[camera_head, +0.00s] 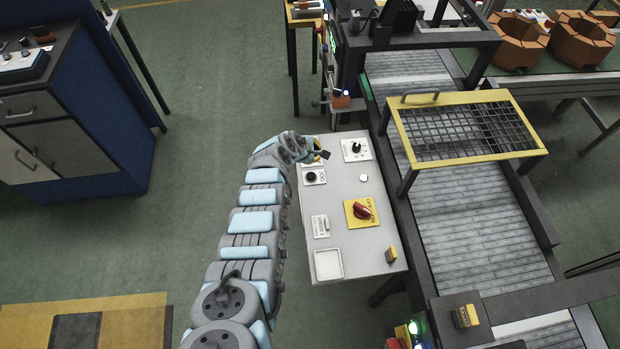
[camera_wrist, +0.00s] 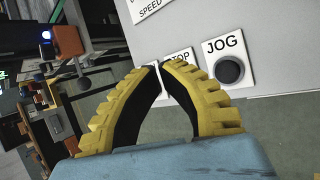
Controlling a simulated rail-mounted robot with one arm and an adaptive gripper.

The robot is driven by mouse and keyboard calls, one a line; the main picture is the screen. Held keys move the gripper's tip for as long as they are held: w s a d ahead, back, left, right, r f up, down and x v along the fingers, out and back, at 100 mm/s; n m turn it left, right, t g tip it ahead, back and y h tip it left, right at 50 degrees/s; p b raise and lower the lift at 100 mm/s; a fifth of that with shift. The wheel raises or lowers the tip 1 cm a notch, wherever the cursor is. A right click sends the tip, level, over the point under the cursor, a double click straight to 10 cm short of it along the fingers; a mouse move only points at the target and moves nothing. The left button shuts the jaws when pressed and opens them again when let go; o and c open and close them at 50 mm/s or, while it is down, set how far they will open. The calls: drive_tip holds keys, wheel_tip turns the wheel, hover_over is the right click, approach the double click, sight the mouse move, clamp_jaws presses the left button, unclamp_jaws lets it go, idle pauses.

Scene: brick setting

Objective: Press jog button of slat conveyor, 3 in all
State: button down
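The control panel (camera_head: 345,240) is a light grey slanted board beside the slat conveyor (camera_head: 455,215). The jog button (camera_head: 311,177) is a round black button on a white plate at the panel's left side. In the wrist view the jog button (camera_wrist: 229,70) sits under the word JOG, right of my fingertips. My gripper (camera_head: 320,154) is over the panel's upper left. In the wrist view my gripper (camera_wrist: 160,66) has yellow fingers with their tips together and nothing seen between them. The fingers partly hide the STOP plate (camera_wrist: 181,55). I cannot tell whether the tips touch the panel.
A speed knob (camera_head: 356,147), a round white button (camera_head: 364,178) and a red knob on a yellow plate (camera_head: 361,211) share the panel. A yellow mesh guard (camera_head: 470,130) stands over the conveyor. A blue cabinet (camera_head: 80,130) stands left; open floor lies between.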

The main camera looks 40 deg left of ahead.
sight(312, 173)
drive_tip(key=shift+s+r+n+g+h, duration=0.15)
drive_tip(key=shift+s+n+g+h, duration=0.15)
drive_tip(key=shift+s+h, duration=0.5)
drive_tip(key=shift+s, duration=0.1)
wheel_tip(312, 173, down, 9)
drive_tip(key=b, duration=0.9)
drive_tip(key=shift+r, duration=0.1)
idle(0.9)
drive_tip(key=shift+f+b, duration=0.35)
drive_tip(key=shift+f, duration=0.05)
